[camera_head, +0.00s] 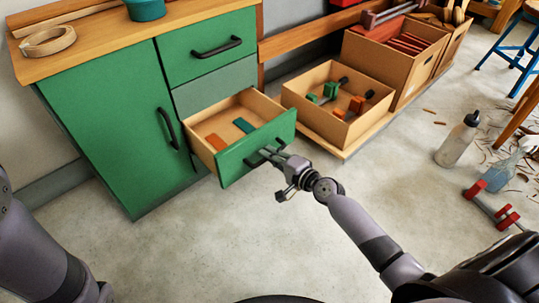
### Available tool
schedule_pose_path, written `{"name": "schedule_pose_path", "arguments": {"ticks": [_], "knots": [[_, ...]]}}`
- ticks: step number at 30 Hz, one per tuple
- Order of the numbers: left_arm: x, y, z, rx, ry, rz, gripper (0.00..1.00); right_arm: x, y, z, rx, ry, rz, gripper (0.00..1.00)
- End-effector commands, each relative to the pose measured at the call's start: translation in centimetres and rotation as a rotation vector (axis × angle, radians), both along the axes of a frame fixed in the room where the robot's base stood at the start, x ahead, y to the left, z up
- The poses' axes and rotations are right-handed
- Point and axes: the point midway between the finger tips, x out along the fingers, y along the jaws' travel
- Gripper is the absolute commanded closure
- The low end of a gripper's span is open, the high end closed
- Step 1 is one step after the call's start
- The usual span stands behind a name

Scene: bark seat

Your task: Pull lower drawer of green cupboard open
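The green cupboard (110,130) stands at the left under a wooden top. Its lower drawer (225,164) is pulled well out, showing its wooden inside with an orange block (216,142) and a teal block (243,126). My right gripper (268,156) is at the front of this drawer, with its fingers around the dark handle (253,161) and seemingly closed on it. The fingers partly hide the handle. My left arm shows at the lower left edge, but its gripper is out of view.
The upper drawer (207,46) is shut. A wooden box (338,104) with green and orange tools stands right of the open drawer, beside a larger cardboard box (395,58). A bottle (457,140) and red clamp (491,206) are on the floor at right. Floor before the cupboard is clear.

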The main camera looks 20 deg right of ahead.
Motion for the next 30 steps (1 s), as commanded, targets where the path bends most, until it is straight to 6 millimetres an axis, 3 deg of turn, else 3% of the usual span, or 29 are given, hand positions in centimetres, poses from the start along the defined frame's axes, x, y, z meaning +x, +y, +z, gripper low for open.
{"name": "schedule_pose_path", "arguments": {"ticks": [9,20,23,30], "knots": [[0.0,0.0,0.0,0.0,-0.001,0.0,0.6,0.0,0.0,0.0,0.0,0.001,0.0,0.69],[-0.2,0.1,0.0,-0.004,-0.002,-0.002,0.6,-0.4,-0.2,0.0,-0.001,0.001,-0.001,0.69],[-0.2,0.1,0.0,-0.003,-0.002,-0.002,0.6,-1.5,-0.6,0.2,-0.003,0.002,-0.001,0.69],[-0.2,0.1,0.0,-0.002,-0.003,-0.001,0.6,-6.3,-2.3,1.1,-0.003,0.004,0.001,0.69]]}}
